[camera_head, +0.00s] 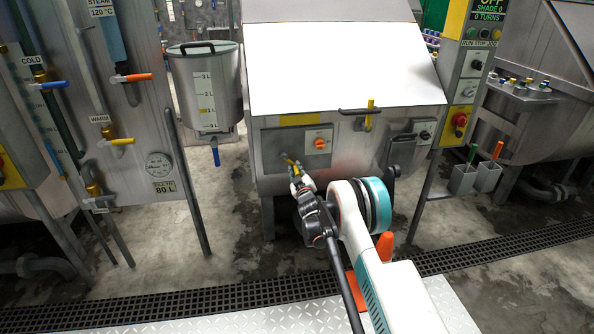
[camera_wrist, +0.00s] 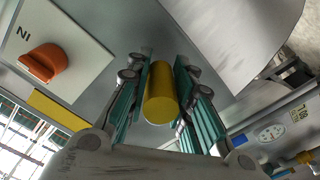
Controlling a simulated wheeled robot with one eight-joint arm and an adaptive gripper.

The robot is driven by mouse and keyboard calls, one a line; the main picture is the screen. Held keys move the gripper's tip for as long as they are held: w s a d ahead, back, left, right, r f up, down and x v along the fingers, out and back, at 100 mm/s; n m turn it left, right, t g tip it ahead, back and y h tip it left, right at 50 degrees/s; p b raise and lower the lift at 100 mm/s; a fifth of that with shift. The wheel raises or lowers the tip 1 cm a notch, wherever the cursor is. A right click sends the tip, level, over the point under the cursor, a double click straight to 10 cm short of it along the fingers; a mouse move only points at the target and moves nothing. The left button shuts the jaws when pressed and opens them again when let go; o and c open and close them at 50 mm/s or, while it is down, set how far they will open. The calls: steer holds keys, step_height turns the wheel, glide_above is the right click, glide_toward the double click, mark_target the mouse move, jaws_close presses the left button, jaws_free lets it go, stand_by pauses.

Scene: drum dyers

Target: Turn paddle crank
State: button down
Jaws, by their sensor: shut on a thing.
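The paddle crank's yellow handle (camera_head: 289,160) sits low on the front of the steel drum machine (camera_head: 268,152), left of centre. My gripper (camera_head: 298,178) is at this handle in the head view and covers part of the crank. In the wrist view the yellow cylindrical handle (camera_wrist: 160,93) lies between the two teal-padded fingers of my gripper (camera_wrist: 161,85), which are closed on it. The rest of the crank arm is hidden. The panel display (camera_head: 489,20) shows "0 TURNS".
An orange knob (camera_head: 320,144) sits just above right of the crank; it also shows in the wrist view (camera_wrist: 43,62). A yellow-handled latch (camera_head: 369,115) is on the white lid's (camera_head: 345,65) front edge. A steel tank (camera_head: 207,90) hangs left. A floor grate (camera_head: 250,292) runs in front.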

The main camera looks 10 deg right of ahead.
steer(key=shift+a+f+m, duration=0.1)
steer(key=shift+a+m, duration=0.15)
steer(key=shift+m, duration=0.25)
steer(key=c, duration=1.4)
jaws_free()
steer(key=shift+o, duration=0.2)
steer(key=shift+s+f, duration=0.1)
steer(key=s, duration=1.1)
steer(key=shift+s+d, duration=0.25)
steer(key=shift+s, duration=0.1)
